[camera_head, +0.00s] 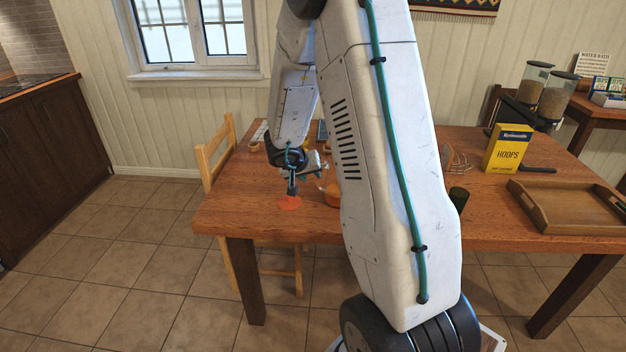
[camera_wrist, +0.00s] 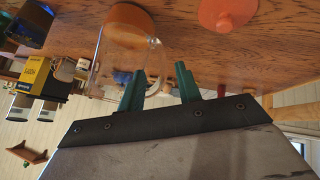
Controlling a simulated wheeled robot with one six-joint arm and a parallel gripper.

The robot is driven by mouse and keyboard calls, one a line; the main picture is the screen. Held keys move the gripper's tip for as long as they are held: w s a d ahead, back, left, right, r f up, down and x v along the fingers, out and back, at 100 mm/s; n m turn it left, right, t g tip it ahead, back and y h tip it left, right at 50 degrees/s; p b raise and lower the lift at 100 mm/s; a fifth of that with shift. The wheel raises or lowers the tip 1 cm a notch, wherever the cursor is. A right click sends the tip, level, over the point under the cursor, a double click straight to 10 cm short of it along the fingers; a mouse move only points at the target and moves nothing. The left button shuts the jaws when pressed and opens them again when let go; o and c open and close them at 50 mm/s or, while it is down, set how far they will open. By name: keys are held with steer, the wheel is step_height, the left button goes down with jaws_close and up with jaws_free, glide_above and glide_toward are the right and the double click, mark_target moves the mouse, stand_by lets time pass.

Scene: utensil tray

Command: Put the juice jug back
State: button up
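The juice jug (camera_wrist: 128,27) is a clear vessel with orange juice at its base, standing on the table in the wrist view.
The wooden table (camera_head: 500,217) holds a dark cup (camera_head: 458,197), a yellow Hoops box (camera_head: 508,148) and a wooden tray (camera_head: 570,207) on the right. A wooden chair (camera_head: 215,155) stands at the left edge.

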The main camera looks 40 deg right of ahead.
steer(key=w+a+r+n+t+y, duration=0.35)
steer(key=a+r+t, duration=0.35)
steer(key=a+r, duration=0.95)
steer(key=s+a+r+n+y, duration=0.1)
steer(key=s+a+r+y, duration=0.15)
steer(key=a, duration=0.25)
steer(key=s+a+r+n+y, duration=0.1)
steer(key=a+r+n+y, duration=0.15)
steer(key=a, duration=0.25)
steer(key=s+a+r+n+g+y, duration=0.1)
steer(key=s+a, duration=0.2)
steer(key=s, duration=0.3)
steer(key=s+a+n+g+y, duration=0.1)
steer(key=s+a+g+y, duration=0.1)
steer(key=s+a, duration=0.25)
steer(key=s+d+f+g+h, duration=0.1)
steer(key=s+d+g+h, duration=0.1)
steer(key=s, duration=0.7)
steer(key=s+d+g+h, duration=0.2)
steer(key=s+g, duration=0.1)
steer(key=s, duration=0.6)
steer(key=shift+s+d+f+m, duration=0.3)
steer(key=shift+f, duration=0.05)
steer(key=shift+d, duration=0.15)
